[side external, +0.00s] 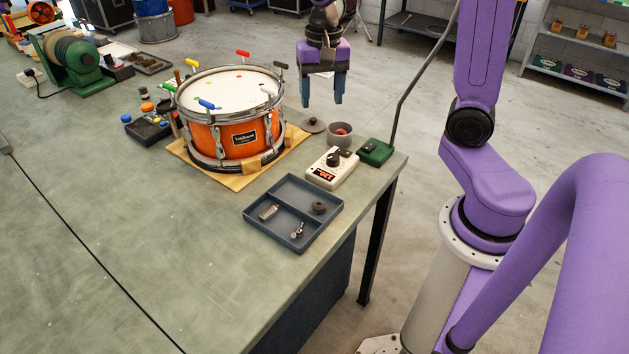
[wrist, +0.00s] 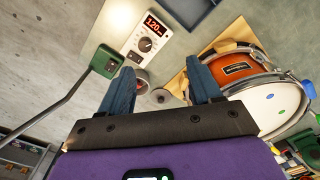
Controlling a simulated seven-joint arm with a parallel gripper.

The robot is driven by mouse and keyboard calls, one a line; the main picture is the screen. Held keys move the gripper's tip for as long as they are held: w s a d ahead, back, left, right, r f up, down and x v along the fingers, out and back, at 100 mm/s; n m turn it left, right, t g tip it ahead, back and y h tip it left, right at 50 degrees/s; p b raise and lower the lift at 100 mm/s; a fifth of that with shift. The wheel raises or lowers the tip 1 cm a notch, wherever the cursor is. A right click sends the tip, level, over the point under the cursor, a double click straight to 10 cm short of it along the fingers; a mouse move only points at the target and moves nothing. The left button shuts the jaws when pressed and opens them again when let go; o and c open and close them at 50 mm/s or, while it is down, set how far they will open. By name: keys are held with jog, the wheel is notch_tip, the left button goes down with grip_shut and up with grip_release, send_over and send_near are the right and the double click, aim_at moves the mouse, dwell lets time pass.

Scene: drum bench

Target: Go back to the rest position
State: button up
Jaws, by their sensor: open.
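My gripper (side external: 323,94) hangs in the air above the right end of the bench, to the right of the drum and above the small bowl. Its two blue fingers point down and stand apart with nothing between them. In the wrist view my gripper (wrist: 160,92) also shows both fingers spread and empty. The orange snare drum (side external: 236,133) sits on a wooden board (side external: 252,176) on the bench. It also shows at the right of the wrist view (wrist: 240,69), partly hidden by a finger.
A white metronome (side external: 331,168), a green box with a tall bent rod (side external: 376,152), a small bowl (side external: 340,135) and a blue-grey tray (side external: 294,213) with small parts lie near the bench's right edge. The bench (side external: 120,220) is clear at the front left.

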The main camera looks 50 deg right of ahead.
jog(key=s+a+f+n, duration=0.1)
jog(key=s+a+n, duration=0.3)
jog(key=s+n, duration=0.6)
jog(key=s+a+f+n, duration=0.2)
jog(key=s+a+n, duration=0.2)
jog(key=s+n, duration=0.6)
jog(key=shift+s+a+n, duration=0.3)
jog(key=shift+s, duration=0.75)
